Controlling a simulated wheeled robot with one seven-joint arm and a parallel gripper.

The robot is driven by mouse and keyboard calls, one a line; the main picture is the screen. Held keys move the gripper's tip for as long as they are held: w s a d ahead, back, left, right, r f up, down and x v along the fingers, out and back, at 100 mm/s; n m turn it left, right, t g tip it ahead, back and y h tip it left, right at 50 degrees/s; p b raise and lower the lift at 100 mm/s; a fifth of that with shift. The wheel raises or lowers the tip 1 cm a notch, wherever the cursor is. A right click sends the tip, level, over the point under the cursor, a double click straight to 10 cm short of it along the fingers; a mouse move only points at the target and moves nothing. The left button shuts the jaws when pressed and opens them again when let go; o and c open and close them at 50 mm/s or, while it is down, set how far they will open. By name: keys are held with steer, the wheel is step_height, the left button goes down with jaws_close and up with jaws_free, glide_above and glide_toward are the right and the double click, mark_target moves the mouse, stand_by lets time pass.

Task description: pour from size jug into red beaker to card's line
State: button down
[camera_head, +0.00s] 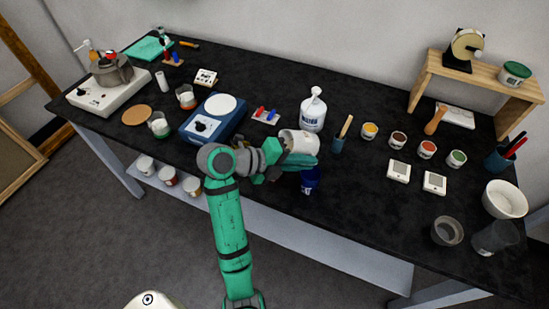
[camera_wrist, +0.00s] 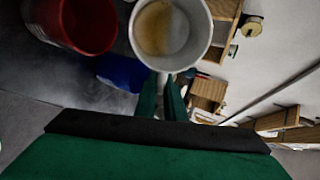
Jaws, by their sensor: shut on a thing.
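My gripper (camera_head: 272,158) is shut on the size jug (camera_head: 298,142), a white jug held above the front middle of the bench. In the wrist view the jug (camera_wrist: 168,32) shows its open mouth, with a little amber liquid inside, and its handle lies between my fingers (camera_wrist: 170,98). The red beaker (camera_wrist: 85,18) is beside the jug in the wrist view, its inside dark red. I cannot make it out in the head view. A small white card (camera_head: 206,77) with dark marks stands at the back left; its line is too small to read.
A blue item (camera_head: 311,180) is just in front of the jug. A blue scale (camera_head: 213,118) is to the left, a white pump bottle (camera_head: 313,110) behind. Several small paint pots, including a yellow one (camera_head: 369,131), stand to the right.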

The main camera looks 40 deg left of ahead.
steer(key=shift+s+a+r+t+h, duration=0.1)
steer(key=shift+s+r+t+h, duration=0.1)
steer(key=shift+t+h, duration=0.3)
steer(key=shift+s+a+r+t+b, duration=0.25)
steer(key=shift+s+t+b, duration=0.05)
steer(key=shift+t+b, duration=0.3)
stand_by(1.9)
steer(key=shift+w+d, duration=0.15)
steer(key=shift+s+a+r+t+h, duration=0.2)
steer(key=shift+s+t+h, duration=0.1)
steer(key=shift+h, duration=0.1)
stand_by(0.6)
steer(key=shift+w+d+f+g+y, duration=0.15)
steer(key=shift+w+g+y, duration=0.15)
steer(key=shift+g, duration=0.15)
steer(key=shift+w+d+f+g+y, duration=0.15)
steer(key=shift+w+g+y, duration=0.15)
steer(key=shift+g, duration=0.15)
steer(key=shift+w+d+g+y, duration=0.1)
steer(key=shift+g+y, duration=0.3)
steer(key=shift+g, duration=0.2)
steer(key=shift+r+g+y, duration=0.2)
steer(key=shift+g+y, duration=0.1)
steer(key=shift+g, duration=0.2)
steer(key=shift+f+g+y, duration=0.3)
steer(key=shift+f+g, duration=0.05)
steer(key=shift+g, duration=0.15)
